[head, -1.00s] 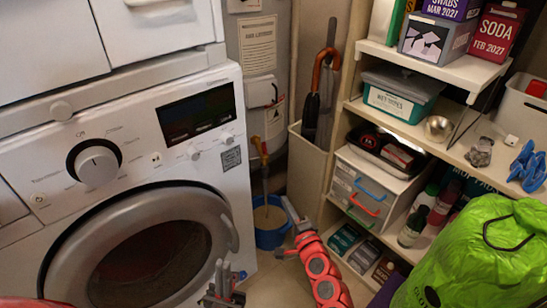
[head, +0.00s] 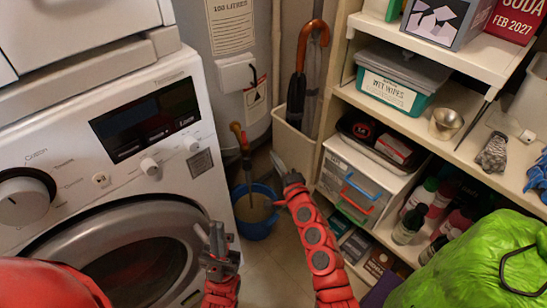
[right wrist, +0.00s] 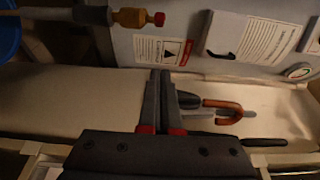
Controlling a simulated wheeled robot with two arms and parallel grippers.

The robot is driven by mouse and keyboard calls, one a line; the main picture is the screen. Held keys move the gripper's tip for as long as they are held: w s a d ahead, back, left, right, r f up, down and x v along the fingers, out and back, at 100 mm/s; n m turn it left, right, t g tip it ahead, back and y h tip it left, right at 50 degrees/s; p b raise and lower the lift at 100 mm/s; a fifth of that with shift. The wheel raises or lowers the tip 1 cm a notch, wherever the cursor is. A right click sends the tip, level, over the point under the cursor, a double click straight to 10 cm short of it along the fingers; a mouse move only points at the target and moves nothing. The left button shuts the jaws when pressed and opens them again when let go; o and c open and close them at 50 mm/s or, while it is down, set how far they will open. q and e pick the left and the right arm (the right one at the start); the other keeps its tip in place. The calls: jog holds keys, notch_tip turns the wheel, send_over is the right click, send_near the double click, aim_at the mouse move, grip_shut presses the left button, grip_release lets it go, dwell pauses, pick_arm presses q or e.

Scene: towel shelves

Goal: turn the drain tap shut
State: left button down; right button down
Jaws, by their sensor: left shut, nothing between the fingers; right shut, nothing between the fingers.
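The drain tap (head: 238,133) is a small brass and orange fitting low on the grey water tank, above the blue bucket (head: 257,224). In the right wrist view the brass tap (right wrist: 132,18) with a red end shows at the top, left of centre. A grey hose hangs from it into the bucket. My right gripper (head: 276,160) is shut and empty, right of and slightly below the tap in the head view, apart from it. In the right wrist view its fingers (right wrist: 160,85) are together. My left gripper (head: 215,235) is shut and empty in front of the washer door.
The washing machine (head: 130,75) stands at left. A beige umbrella stand (head: 293,150) with umbrellas is close to my right gripper. Shelves (head: 450,140) with boxes and bottles fill the right, and a green bag (head: 470,265) is in front. Bare floor shows near the bucket.

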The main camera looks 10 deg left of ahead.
aim_at(244, 144)
jog(key=w+a+b, duration=0.1)
jog(key=w+a, duration=0.4)
jog(key=a, duration=0.2)
jog(key=shift+a+b, duration=0.35)
jog(key=shift+a, duration=0.05)
jog(key=shift+s+a+f, duration=0.1)
jog(key=shift+s+a, duration=0.3)
jog(key=shift+s, duration=0.1)
dwell(0.7)
jog(key=shift+s+a, duration=0.4)
jog(key=shift+a, duration=0.25)
dwell(0.4)
